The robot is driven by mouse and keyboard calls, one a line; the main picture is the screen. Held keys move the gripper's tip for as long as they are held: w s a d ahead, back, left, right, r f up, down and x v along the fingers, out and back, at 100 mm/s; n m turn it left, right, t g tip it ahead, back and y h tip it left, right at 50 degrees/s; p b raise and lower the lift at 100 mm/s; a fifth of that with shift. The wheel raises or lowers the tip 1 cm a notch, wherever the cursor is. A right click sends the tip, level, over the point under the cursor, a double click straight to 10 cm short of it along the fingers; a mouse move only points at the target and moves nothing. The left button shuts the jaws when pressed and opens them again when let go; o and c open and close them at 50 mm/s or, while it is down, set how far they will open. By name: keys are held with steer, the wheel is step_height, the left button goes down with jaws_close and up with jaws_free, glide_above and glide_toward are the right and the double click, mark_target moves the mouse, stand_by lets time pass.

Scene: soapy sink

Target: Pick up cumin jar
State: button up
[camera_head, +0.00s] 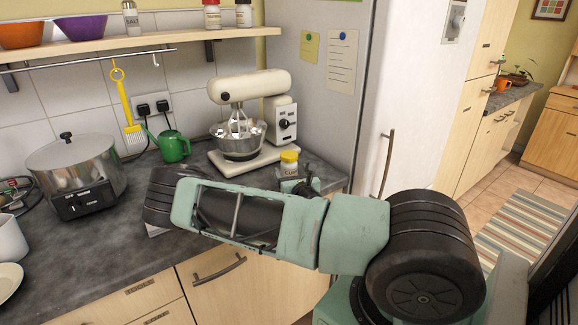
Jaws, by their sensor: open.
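A small jar with a yellow lid (289,161) stands on the dark counter, just right of the stand mixer's base. Its label is only partly readable but looks like the cumin jar. My arm crosses in front of it and hides its lower part. My gripper (302,184) shows only in part, just behind my arm at the foot of the jar. It is open. The gap between its fingers is mostly hidden, so I cannot tell whether the jar is between them.
The stand mixer (250,115) with its bowl is close left of the jar. A green watering can (173,146) and a metal slow cooker (78,170) stand farther left. The fridge side (318,95) rises behind right. A shelf (130,42) with bowls and jars hangs above.

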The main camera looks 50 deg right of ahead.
mark_target(289, 164)
steer(key=p+x, duration=0.1)
steer(key=x, duration=0.3)
steer(key=shift+w+d+r, duration=0.1)
steer(key=shift+w+d, duration=0.15)
steer(key=shift+w, duration=0.05)
steer(key=shift+w+d, duration=0.25)
steer(key=shift+w, duration=0.2)
steer(key=c, duration=1.1)
